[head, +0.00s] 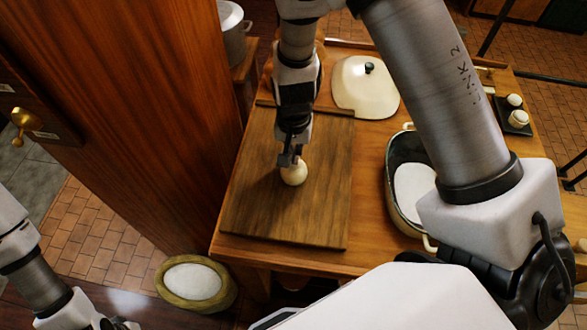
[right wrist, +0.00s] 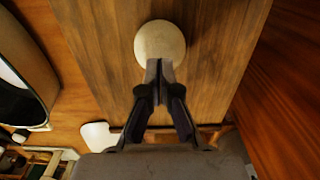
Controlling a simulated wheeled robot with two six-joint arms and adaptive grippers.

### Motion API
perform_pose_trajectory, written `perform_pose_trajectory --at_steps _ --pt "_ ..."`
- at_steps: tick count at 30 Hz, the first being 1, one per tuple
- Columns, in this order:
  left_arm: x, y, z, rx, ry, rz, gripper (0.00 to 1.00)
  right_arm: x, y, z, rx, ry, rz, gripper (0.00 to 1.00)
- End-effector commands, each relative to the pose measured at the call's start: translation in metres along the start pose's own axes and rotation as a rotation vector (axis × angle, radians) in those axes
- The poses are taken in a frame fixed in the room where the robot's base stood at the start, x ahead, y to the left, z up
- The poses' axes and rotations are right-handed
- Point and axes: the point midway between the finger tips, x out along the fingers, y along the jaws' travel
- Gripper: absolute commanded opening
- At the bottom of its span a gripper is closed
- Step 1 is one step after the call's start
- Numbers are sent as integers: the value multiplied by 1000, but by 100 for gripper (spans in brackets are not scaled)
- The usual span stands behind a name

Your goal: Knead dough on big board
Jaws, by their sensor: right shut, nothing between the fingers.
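A pale round ball of dough (head: 294,174) sits on the big dark wooden board (head: 275,220) on the table. My right gripper (head: 288,159) is shut with nothing between its fingers, and its tips are right at the dough. In the right wrist view the shut fingertips (right wrist: 158,70) overlap the near edge of the dough (right wrist: 160,42); I cannot tell whether they touch it. The board (right wrist: 225,45) lies bare around the dough. Of my left arm, only links show at the lower left; its gripper is out of frame.
An oval pot (head: 392,205) with white contents stands right of the board. Its cream lid (head: 365,88) lies behind. A small black tray (head: 508,123) holds two cups. A wooden wall (head: 150,100) rises at the left.

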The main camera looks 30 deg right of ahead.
Motion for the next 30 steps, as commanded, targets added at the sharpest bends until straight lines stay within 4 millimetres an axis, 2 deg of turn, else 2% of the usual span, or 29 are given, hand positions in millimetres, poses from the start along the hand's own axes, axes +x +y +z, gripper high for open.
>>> perform_pose_trajectory --at_steps 19,30 --pt "12 0 0 0 0 0 40 16 0 0 0 0 0 0" --pt "10 0 0 0 0 0 40 16 0 0 0 0 0 0"
